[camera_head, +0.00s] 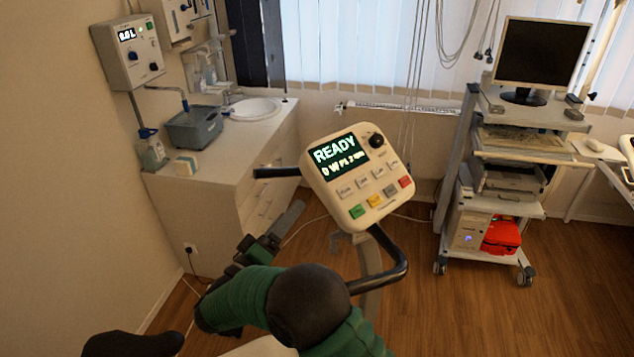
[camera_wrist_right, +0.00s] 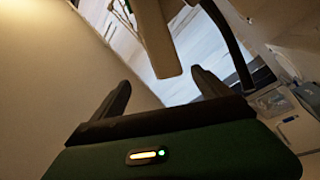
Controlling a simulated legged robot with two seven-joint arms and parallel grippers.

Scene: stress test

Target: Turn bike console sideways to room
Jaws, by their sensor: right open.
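The bike console (camera_head: 345,183) is a cream box with a green READY display, a black knob and several coloured buttons. It is tilted, with its face toward the head camera. A black handlebar (camera_head: 397,268) curves out below it, and a black grip (camera_head: 277,173) sticks out at its left. My right gripper (camera_head: 272,224) is open and empty, left of and below the console. In the wrist view, the open fingers (camera_wrist_right: 160,88) are below a cream part (camera_wrist_right: 154,40), probably of the console. A black bar (camera_wrist_right: 228,42) passes to the right. My left gripper is not in view.
A white cabinet (camera_head: 215,178) with a sink (camera_head: 256,108) stands behind at left, holding a grey box (camera_head: 193,127). A wheeled cart (camera_head: 512,205) with a monitor (camera_head: 541,53) stands at right. The wooden floor (camera_head: 450,310) between bike and cart is clear.

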